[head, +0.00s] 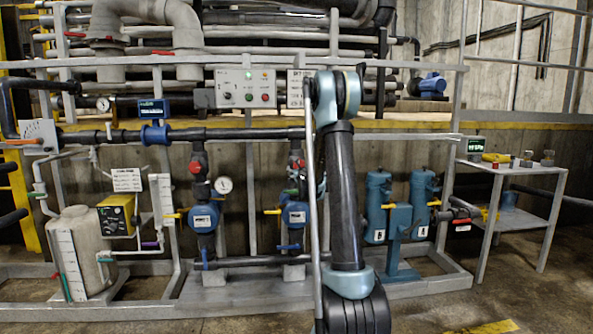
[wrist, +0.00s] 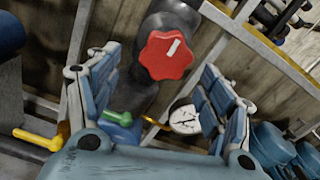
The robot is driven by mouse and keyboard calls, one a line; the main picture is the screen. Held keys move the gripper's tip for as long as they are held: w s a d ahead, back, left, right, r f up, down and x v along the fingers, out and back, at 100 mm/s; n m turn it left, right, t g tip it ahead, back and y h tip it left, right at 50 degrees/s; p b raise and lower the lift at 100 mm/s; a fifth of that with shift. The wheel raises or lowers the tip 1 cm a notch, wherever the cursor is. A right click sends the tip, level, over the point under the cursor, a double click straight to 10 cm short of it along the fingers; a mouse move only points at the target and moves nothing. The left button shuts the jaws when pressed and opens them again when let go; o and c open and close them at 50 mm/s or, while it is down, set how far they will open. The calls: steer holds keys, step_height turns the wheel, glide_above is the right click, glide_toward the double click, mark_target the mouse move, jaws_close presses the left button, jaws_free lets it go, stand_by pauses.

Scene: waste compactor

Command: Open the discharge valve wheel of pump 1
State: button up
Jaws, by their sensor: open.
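In the wrist view, a red lobed valve wheel (wrist: 165,55) with a white mark faces me on a dark pipe. My open gripper (wrist: 155,100) has one finger pad on each side of the picture, with the wheel between and beyond them; I see no contact. In the head view, one red wheel (head: 195,167) sits above the left pump (head: 204,217) and another (head: 297,165) above the right pump (head: 294,214). My arm hides the gripper there, near the right pump. I cannot tell for certain which pump is pump 1.
A round gauge (wrist: 184,120) and a green lever (wrist: 118,117) lie behind my fingers. A control box (head: 246,88) hangs above the pumps. Teal cylinders (head: 378,205) stand to the right. A metal frame rail (head: 400,287) runs low in front. Bare floor lies before it.

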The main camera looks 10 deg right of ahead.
steer(key=shift+w, duration=2.4)
steer(key=shift+c, duration=0.5)
